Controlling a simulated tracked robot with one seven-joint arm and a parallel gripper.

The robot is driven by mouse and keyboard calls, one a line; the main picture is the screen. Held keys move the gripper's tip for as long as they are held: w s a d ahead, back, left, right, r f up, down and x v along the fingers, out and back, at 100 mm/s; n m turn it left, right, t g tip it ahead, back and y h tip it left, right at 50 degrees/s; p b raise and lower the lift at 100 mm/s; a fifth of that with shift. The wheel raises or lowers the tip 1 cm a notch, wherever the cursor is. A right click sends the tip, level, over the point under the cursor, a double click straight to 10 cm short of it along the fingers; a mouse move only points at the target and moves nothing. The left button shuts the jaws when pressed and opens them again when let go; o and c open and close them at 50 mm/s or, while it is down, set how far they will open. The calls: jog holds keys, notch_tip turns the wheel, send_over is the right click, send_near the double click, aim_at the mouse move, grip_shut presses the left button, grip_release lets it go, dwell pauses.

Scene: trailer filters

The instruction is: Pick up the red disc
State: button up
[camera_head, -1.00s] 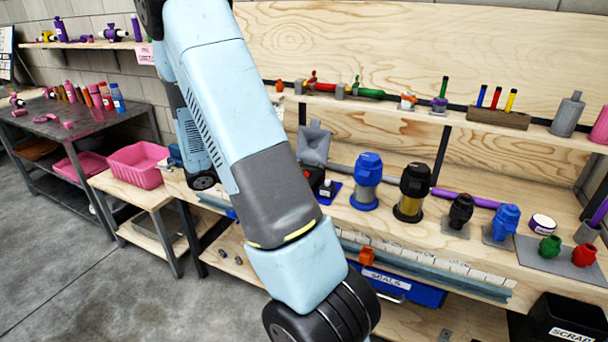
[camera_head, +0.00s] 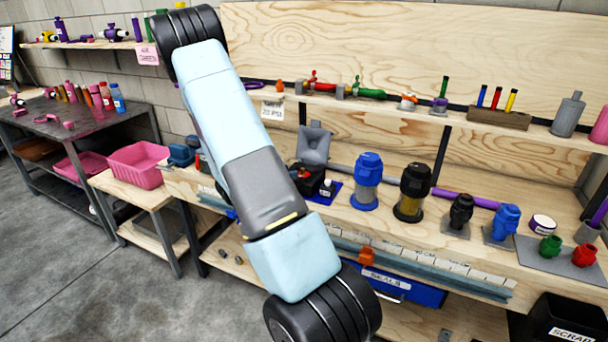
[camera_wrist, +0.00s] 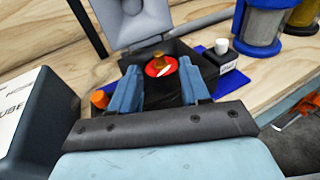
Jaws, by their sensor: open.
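The red disc (camera_wrist: 153,68) shows in the wrist view, with a brass-coloured knob on its middle, at a dark object between my fingers. My gripper (camera_wrist: 160,76) is open, its two blue fingers on either side of the disc; I cannot tell whether either touches it. In the head view, a small red patch, probably the disc, shows on a dark box (camera_head: 316,178) just right of my arm. My gripper is hidden behind my arm there.
A grey funnel-like piece (camera_wrist: 135,20) stands behind the disc. A black bottle with a white cap (camera_wrist: 221,57) is close on the right, on a blue mat. A blue filter housing (camera_head: 366,182) stands further right. A labelled box (camera_wrist: 35,115) is at left.

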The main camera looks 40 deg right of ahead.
aim_at(303, 172)
jog(key=shift+w+d+f, duration=0.1)
jog(key=shift+d+f, duration=0.15)
jog(key=shift+d, duration=0.7)
jog(key=shift+w+d+f, duration=0.15)
jog(key=shift+d+f, duration=0.15)
jog(key=shift+d, duration=0.7)
jog(key=shift+w+d+f, duration=0.1)
jog(key=shift+d+f, duration=0.15)
jog(key=shift+d, duration=0.7)
jog(key=shift+c, duration=0.2)
grip_shut()
